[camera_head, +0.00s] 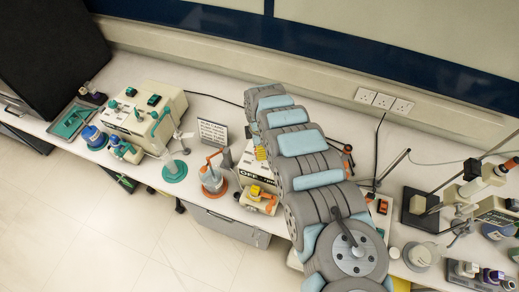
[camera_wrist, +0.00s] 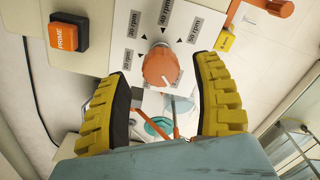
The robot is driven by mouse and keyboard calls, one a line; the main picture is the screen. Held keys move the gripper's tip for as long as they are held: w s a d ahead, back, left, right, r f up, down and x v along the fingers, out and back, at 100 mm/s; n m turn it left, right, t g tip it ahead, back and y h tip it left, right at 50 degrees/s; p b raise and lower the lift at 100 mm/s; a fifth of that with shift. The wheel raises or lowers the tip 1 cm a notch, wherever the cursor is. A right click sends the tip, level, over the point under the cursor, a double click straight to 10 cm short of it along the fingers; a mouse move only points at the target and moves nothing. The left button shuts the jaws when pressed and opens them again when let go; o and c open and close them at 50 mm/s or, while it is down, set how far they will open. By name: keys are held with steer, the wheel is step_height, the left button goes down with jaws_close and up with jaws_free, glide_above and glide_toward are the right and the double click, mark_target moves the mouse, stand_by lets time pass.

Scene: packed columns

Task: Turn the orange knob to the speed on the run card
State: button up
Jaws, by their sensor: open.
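The orange knob (camera_wrist: 158,66) sits on a white dial plate (camera_wrist: 125,18) in the wrist view. Labels for 20, 30, 40 and 50 rpm fan around it. A pale mark shows on the knob's lower right side; I cannot tell which speed it selects. My gripper (camera_wrist: 142,68) is open, its yellow, black-padded fingers on either side of the knob with gaps. In the head view, my arm hides the knob and most of its pump (camera_head: 246,164). A small printed card (camera_head: 212,133) stands left of the pump; its text is too small to read.
An orange PRIME button (camera_wrist: 64,36) is left of the dial. Stands and glassware crowd the bench's right side. The floor in front is clear.

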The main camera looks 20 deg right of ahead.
steer(key=shift+f, duration=0.95)
steer(key=c, duration=1.2)
